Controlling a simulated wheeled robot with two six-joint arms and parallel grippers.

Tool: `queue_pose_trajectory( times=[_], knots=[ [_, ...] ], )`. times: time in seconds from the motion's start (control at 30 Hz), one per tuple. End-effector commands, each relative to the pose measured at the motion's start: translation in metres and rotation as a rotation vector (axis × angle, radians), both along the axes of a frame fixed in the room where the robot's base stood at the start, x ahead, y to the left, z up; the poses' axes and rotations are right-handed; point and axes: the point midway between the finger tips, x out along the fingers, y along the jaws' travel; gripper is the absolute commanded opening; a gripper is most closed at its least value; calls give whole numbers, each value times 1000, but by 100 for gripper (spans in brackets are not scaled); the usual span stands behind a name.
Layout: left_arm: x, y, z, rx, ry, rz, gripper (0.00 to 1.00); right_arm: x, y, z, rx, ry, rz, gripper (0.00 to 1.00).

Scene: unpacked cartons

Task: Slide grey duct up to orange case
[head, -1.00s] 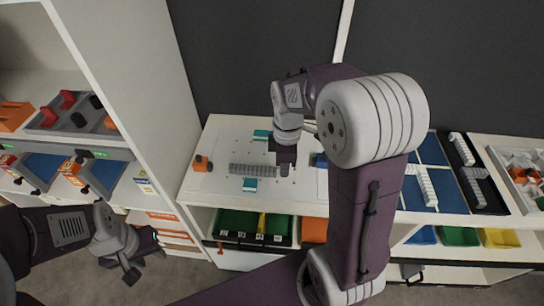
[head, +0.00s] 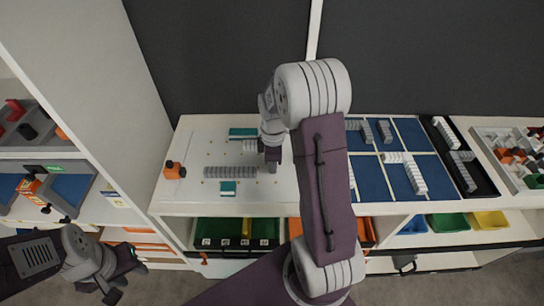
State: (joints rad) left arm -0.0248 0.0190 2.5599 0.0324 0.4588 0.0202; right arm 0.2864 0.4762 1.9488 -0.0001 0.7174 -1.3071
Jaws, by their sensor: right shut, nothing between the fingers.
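The grey duct (head: 231,171) is a slotted strip lying left to right on the white board. The orange case (head: 173,170) stands on the board to its left, with a gap of bare board between them. My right gripper (head: 272,167) points down, shut and empty, just right of the duct's right end; whether it touches the duct I cannot tell. My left gripper (head: 122,285) hangs low at the lower left, away from the board, its fingers apart and empty.
Teal pieces lie behind (head: 243,132) and in front (head: 228,187) of the duct. Another grey slotted piece (head: 250,146) lies behind it. Blue panels (head: 370,178) with grey ducts are to the right, partly hidden by my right arm. A white cabinet (head: 90,60) rises at left.

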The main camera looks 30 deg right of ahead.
Motion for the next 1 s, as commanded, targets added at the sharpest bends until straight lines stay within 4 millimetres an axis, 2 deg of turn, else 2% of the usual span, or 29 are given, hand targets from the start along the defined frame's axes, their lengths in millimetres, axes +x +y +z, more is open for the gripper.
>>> queue_pose_trajectory(
  times=[0.07,0.3,0.77,1.0],
  knots=[
    [0,0,-2,0,0,0,38,-1,0,-18,1,4,0,0],
    [0,0,7,0,0,0,38,18,29,-14,-1,-1,2,0],
    [0,0,9,0,0,0,38,22,36,-14,0,0,1,0],
    [0,0,25,0,0,0,38,46,74,-12,-1,-1,5,0]
  ],
)
